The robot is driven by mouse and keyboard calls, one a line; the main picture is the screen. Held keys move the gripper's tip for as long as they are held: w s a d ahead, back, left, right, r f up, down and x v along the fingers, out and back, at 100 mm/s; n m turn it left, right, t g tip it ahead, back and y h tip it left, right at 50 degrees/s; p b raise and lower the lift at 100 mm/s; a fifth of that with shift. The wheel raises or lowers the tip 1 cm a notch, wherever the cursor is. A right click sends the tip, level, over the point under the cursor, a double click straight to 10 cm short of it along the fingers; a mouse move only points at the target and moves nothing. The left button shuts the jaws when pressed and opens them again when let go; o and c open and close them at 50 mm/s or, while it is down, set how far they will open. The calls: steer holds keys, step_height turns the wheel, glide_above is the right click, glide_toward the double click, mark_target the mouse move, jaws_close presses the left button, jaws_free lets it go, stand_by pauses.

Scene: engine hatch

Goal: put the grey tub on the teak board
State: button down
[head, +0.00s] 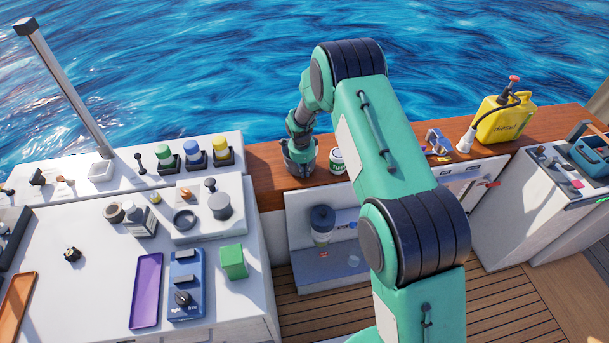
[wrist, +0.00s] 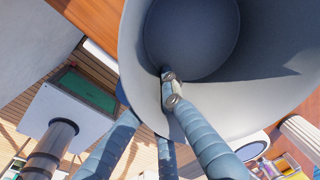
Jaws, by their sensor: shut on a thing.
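The grey tub (wrist: 265,45) fills the upper part of the wrist view, and I look into its round open inside. My gripper (wrist: 170,88) is shut on the tub's wall, with finger parts at the inner side and others outside. In the head view my gripper (head: 298,150) is at the left part of the long brown teak board (head: 265,165), where the tub is mostly hidden by the gripper. The board's orange-brown wood (wrist: 92,22) also shows at the top left of the wrist view. I cannot tell whether the tub touches the board.
A white and green can (head: 337,162) stands just right of my gripper. A yellow diesel can (head: 503,118) and a white funnel-like piece (head: 466,140) stand farther right. The white counter (head: 90,240) at left holds jars, a purple tray (head: 146,290) and a green block (head: 233,262).

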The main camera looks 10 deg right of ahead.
steer(key=shift+f, duration=0.7)
steer(key=shift+f, duration=0.15)
steer(key=c, duration=1.9)
jaws_free()
steer(key=r, duration=0.8)
steer(key=s+a+r+p, duration=0.1)
steer(key=r, duration=0.3)
steer(key=shift+r, duration=0.15)
